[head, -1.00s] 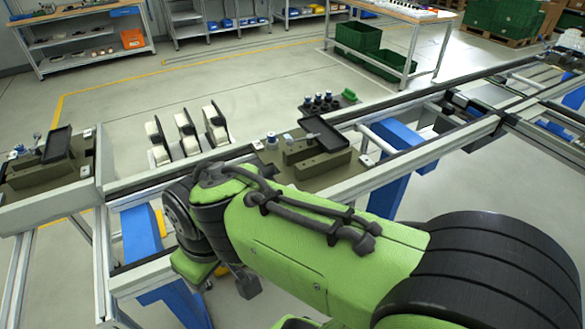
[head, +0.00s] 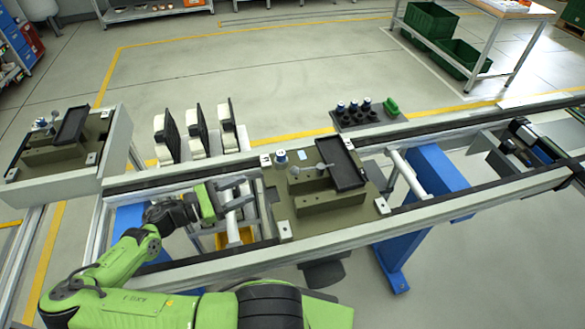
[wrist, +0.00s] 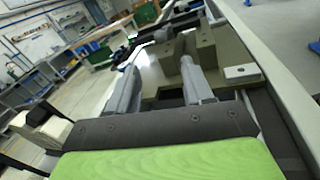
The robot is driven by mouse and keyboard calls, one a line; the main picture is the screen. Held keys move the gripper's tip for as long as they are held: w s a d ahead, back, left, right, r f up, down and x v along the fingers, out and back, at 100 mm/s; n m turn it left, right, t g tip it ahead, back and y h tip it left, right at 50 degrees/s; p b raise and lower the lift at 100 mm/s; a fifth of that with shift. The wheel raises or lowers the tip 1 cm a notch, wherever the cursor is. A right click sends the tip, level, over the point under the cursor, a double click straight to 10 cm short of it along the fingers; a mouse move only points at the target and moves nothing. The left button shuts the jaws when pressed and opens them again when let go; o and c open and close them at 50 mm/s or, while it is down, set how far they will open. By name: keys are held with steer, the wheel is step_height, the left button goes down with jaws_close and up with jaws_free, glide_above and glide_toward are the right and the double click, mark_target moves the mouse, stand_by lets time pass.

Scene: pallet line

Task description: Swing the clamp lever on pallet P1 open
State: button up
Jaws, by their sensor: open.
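A dark olive pallet (head: 300,225) sits on the line in the middle of the head view, with a stepped block (head: 330,198) on it. A grey clamp lever (head: 312,169) with a rounded end lies across the top of the block, beside a tilted black tray (head: 343,165). In the wrist view the lever (wrist: 146,45) shows beyond the fingers, left of the block (wrist: 205,46). My gripper (head: 248,194) is open and empty at the pallet's left edge, apart from the lever. Its two grey fingers (wrist: 160,72) point toward the block. No P1 label is readable.
A second pallet (head: 20,168) with a similar lever and tray stands at the far left. White-and-black upright parts (head: 198,130) stand behind the line near my gripper. A dark rack of knobs (head: 365,117) is behind the pallet. The rail (head: 430,205) runs along the front.

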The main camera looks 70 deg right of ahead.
mark_target(295, 171)
steer(key=x, duration=1.6)
steer(key=shift+f+p, duration=0.15)
steer(key=shift+p, duration=0.25)
jaws_close()
